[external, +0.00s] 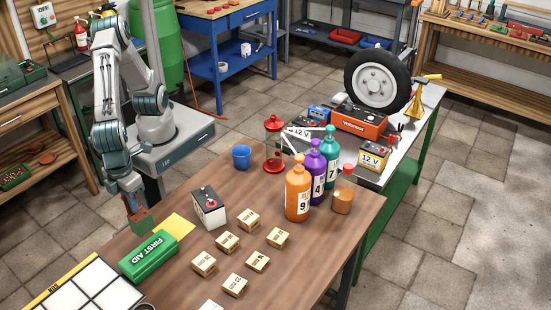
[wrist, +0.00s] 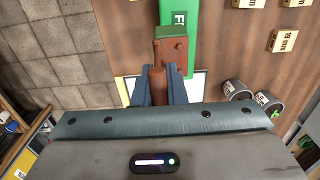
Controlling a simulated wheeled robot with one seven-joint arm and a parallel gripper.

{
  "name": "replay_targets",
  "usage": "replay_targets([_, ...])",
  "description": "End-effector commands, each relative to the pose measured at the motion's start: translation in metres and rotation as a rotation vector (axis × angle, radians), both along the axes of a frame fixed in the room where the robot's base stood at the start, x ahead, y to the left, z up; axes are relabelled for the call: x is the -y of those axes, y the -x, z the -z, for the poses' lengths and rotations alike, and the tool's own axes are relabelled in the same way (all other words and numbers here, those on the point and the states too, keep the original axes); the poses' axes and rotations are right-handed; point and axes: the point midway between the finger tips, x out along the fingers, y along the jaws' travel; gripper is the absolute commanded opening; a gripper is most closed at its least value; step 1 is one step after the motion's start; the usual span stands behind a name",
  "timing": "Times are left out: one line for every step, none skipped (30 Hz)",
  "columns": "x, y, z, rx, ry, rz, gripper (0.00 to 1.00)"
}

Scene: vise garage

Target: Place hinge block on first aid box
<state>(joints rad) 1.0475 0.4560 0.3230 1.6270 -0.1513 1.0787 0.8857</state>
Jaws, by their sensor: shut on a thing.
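My gripper (external: 131,198) points down over the left edge of the wooden table, with its fingers shut on the hinge block (external: 141,221). The hinge block is a reddish-brown block with some green on it. It also shows between the fingertips in the wrist view (wrist: 174,48), with a brown cylindrical part toward the palm. The green first aid box (external: 149,256) lies on the table just below the block in the external view; part of it shows beyond the block in the wrist view (wrist: 179,14). I cannot tell whether block and box touch.
A yellow sheet (external: 181,227) lies beside the box. A black and white battery (external: 209,208) and several small cartons (external: 228,242) stand to the right. A white-squared tray (external: 88,292) is in front. Bottles (external: 298,194) stand farther right.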

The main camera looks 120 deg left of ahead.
Motion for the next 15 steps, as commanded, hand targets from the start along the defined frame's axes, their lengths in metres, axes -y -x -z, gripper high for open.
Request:
replay_targets([-0.003,-0.008,0.004,-0.001,-0.001,-0.003,0.0])
replay_targets([-0.004,-0.012,0.006,0.0,-0.001,-0.002,0.0])
replay_targets([-0.005,-0.016,0.009,0.001,0.0,-0.001,0.0])
replay_targets([-0.006,-0.018,0.01,0.001,0.001,-0.002,0.0])
replay_targets([-0.007,-0.02,0.012,0.001,0.001,-0.001,0.0])
replay_targets([-0.007,-0.022,0.013,0.0,0.001,0.0,0.0])
replay_targets([-0.007,-0.022,0.015,0.0,0.001,0.001,0.0])
replay_targets([-0.007,-0.022,0.017,-0.001,0.0,0.001,0.0])
replay_targets([-0.008,-0.022,0.022,-0.001,0.0,0.001,0.0])
replay_targets([-0.008,-0.022,0.027,-0.001,-0.001,0.001,0.0])
replay_targets([-0.008,-0.022,0.032,-0.002,-0.002,0.001,0.0])
replay_targets([-0.007,-0.022,0.038,-0.001,-0.001,0.002,0.0])
replay_targets([-0.008,-0.022,0.042,-0.002,-0.002,0.002,0.0])
replay_targets([-0.008,-0.022,0.046,-0.002,-0.001,0.002,0.0])
replay_targets([-0.008,-0.022,0.05,-0.001,0.0,0.001,0.0])
